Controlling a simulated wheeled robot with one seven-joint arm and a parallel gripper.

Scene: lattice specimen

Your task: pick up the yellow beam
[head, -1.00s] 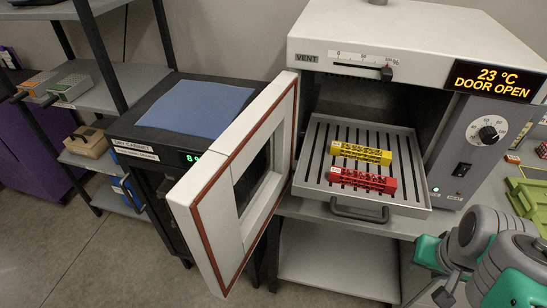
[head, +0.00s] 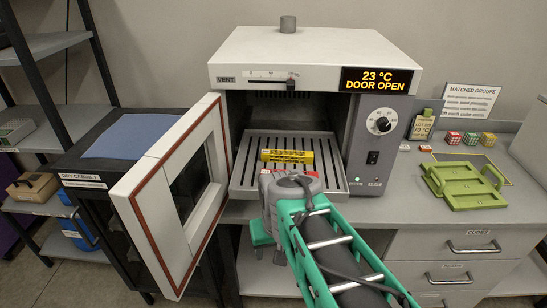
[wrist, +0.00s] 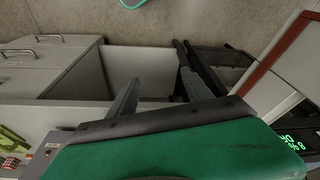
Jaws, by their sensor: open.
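The yellow beam (head: 287,156) lies on the slotted rack (head: 243,175) inside the open oven, in the head view. A sliver of the red beam (head: 266,172) shows in front of it; my arm hides the rest. My gripper's fingers (wrist: 160,90) show in the wrist view, spread apart with nothing between them. They point towards the space under the bench and the floor, away from the beams.
The oven door (head: 175,195) stands open to the left, beside the dry cabinet (head: 90,165). A green tray (head: 465,185) and small coloured cubes (head: 470,138) are on the bench to the right. Drawers (head: 452,245) are below it.

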